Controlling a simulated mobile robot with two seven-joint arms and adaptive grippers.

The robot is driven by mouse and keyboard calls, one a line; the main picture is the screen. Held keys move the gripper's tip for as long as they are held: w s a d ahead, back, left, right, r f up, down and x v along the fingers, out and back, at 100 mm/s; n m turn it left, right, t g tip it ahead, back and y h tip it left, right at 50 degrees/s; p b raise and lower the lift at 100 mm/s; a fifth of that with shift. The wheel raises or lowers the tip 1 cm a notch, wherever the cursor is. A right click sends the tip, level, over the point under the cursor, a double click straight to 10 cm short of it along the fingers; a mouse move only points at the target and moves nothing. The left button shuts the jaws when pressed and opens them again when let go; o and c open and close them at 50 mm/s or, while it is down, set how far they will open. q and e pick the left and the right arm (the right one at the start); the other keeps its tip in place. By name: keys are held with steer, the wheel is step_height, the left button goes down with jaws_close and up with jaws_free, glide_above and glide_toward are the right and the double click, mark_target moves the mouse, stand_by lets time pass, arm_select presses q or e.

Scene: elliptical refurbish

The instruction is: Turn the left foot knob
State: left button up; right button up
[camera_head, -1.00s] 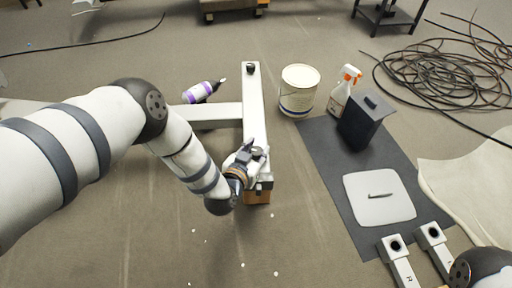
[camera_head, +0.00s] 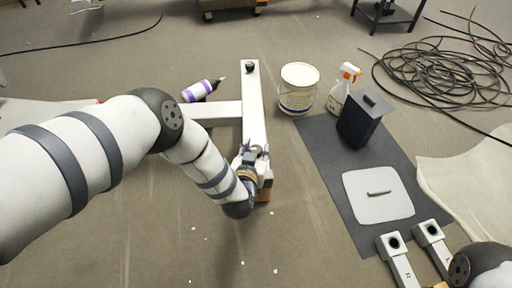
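A white T-shaped frame (camera_head: 252,108) lies on the floor with its long bar running away from me. A black foot knob (camera_head: 250,67) sits on top of the bar's far end. My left gripper (camera_head: 254,153) is over the bar's near end, pointing along it. Its small fingers are partly hidden by the wrist, so I cannot tell how far they are open. Any knob at the near end is hidden by the gripper.
A purple-and-white bottle (camera_head: 200,90) lies left of the bar. A white bucket (camera_head: 299,89) and a spray bottle (camera_head: 343,88) stand to its right. A dark mat (camera_head: 332,165) holds a black box (camera_head: 361,119) and a grey panel (camera_head: 379,195). Coiled cables (camera_head: 440,65) lie at the right.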

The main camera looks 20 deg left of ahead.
arm_select(q)
steer(key=shift+o, duration=0.6)
steer(key=v, duration=1.2)
